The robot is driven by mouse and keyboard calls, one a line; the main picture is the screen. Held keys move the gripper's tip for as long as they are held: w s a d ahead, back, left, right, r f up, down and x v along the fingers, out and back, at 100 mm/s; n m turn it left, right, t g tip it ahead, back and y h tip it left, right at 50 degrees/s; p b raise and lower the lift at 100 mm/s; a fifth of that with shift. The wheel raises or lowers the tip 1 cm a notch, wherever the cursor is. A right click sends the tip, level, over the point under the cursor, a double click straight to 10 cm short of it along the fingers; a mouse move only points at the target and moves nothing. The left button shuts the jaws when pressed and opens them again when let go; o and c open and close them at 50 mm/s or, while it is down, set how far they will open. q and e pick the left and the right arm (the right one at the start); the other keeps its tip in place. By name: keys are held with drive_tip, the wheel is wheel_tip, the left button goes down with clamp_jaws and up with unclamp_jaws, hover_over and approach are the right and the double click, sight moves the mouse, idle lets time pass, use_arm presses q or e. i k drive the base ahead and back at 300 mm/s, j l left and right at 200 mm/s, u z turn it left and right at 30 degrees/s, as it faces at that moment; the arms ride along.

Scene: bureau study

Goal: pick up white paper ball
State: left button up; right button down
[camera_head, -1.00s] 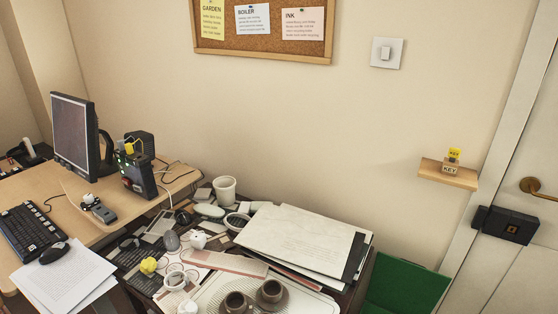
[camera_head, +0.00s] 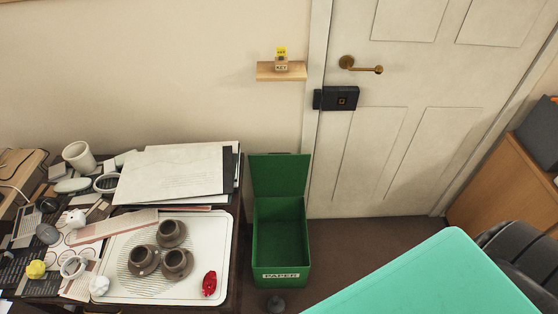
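A white crumpled paper ball (camera_head: 98,285) lies at the left edge of the white tray (camera_head: 215,285), low in the view. A second small white lump (camera_head: 76,217) sits farther back among the clutter; I cannot tell whether it is paper. A yellow crumpled ball (camera_head: 36,269) lies to the left of the paper ball. Neither of my grippers is in view.
The tray also holds several brown cups (camera_head: 172,233) and a red object (camera_head: 209,284). Stacked sheets (camera_head: 175,172) lie behind it. An open green bin (camera_head: 280,275) labelled PAPER stands right of the table. A large teal surface (camera_head: 430,280) fills the lower right.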

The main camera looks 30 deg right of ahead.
sight(99, 285)
drive_tip(key=z, duration=0.85)
drive_tip(key=u, duration=1.85)
